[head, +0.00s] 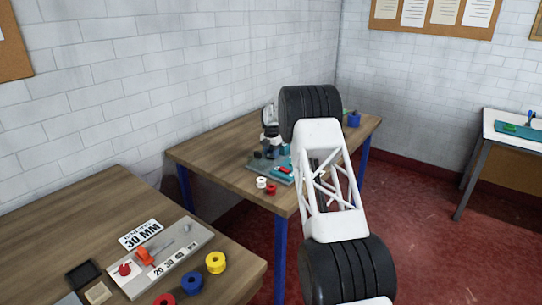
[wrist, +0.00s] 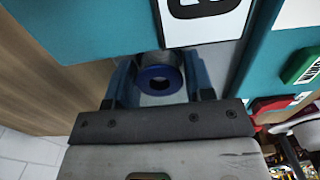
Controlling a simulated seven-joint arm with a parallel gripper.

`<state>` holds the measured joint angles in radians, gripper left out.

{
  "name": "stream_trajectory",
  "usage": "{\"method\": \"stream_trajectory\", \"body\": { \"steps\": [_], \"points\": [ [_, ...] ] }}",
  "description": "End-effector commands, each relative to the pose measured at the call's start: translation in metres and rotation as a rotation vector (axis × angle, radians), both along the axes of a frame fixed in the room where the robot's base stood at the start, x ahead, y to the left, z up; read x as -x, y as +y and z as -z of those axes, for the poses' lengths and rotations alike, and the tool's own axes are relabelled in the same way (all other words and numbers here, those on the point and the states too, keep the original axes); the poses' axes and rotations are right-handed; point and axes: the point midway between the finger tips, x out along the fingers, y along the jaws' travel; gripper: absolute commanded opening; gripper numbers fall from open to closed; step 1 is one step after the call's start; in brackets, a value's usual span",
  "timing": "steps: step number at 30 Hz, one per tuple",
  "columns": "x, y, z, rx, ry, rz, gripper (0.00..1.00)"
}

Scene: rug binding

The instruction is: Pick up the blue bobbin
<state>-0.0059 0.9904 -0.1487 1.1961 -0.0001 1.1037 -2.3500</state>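In the wrist view the two blue fingers of my gripper (wrist: 160,98) stand on either side of a round blue bobbin (wrist: 153,72). The bobbin shows a dark centre hole and a grey side behind its blue face. It sits between the fingers, close to both; I cannot tell if they press on it. In the head view my white and black arm reaches over the far table and hides my gripper. Another blue bobbin (head: 192,282) lies on the near table, between a red bobbin (head: 164,300) and a yellow bobbin (head: 215,262).
The far table (head: 215,151) holds a sewing machine (head: 270,131), a white bobbin (head: 261,183), a red bobbin (head: 271,189) and a blue cup (head: 354,119). The wrist view shows teal surfaces (wrist: 80,28), a white card (wrist: 205,22) and a green piece (wrist: 301,66) close around my gripper.

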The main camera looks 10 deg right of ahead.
Motion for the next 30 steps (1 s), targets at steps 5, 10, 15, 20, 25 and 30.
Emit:
{"method": "stream_trajectory", "body": {
  "steps": [5,10,15,20,25,30],
  "points": [
    [0.000,0.000,0.000,0.000,0.000,0.000,0.21],
    [0.000,0.000,0.000,0.000,0.000,0.000,0.16],
    [0.000,0.000,-0.002,0.000,0.000,0.000,0.16],
    [0.000,0.000,-0.011,0.000,0.000,0.000,0.16],
    [0.000,0.000,-0.030,0.000,-0.001,0.000,0.16],
    [0.000,0.000,-0.056,0.000,-0.001,0.000,0.16]
  ]
}}
